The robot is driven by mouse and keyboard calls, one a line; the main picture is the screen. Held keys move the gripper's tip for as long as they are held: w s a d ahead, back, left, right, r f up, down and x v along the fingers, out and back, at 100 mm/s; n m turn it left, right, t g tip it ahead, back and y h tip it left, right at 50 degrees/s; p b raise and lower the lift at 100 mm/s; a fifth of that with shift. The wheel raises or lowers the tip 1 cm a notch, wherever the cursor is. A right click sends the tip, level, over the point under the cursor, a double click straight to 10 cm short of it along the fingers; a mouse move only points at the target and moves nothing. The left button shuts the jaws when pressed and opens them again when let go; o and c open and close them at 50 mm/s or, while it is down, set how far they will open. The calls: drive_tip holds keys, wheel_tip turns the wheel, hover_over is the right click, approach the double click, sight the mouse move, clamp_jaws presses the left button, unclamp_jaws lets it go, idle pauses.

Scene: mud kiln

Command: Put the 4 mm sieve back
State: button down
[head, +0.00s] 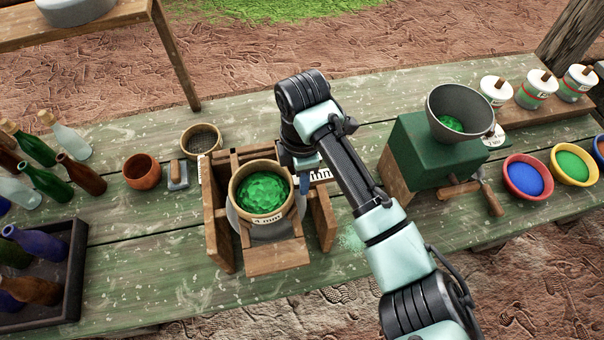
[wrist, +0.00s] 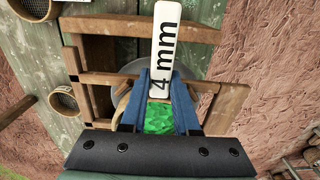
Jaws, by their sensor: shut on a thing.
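The 4 mm sieve (head: 268,219) is a round, pale wooden-rimmed sieve with a white "4 mm" label, full of green grains. It is over a grey round pan (head: 240,229) within a wooden frame (head: 276,257); I cannot tell whether it rests or hangs just above. The held part is hidden.
Left of the frame stand a smaller mesh sieve (head: 202,139), a small block (head: 177,176), a terracotta pot (head: 142,172) and several bottles. On the right are a green machine with a grey hopper (head: 462,108), bowls of coloured grains (head: 528,179) and lidded jars.

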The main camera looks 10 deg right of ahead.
drive_tip(key=shift+f, duration=0.25)
drive_tip(key=c, duration=0.7)
unclamp_jaws()
drive_tip(key=shift+o, duration=0.2)
wheel_tip(320, 180, up, 13)
drive_tip(key=shift+f, duration=0.15)
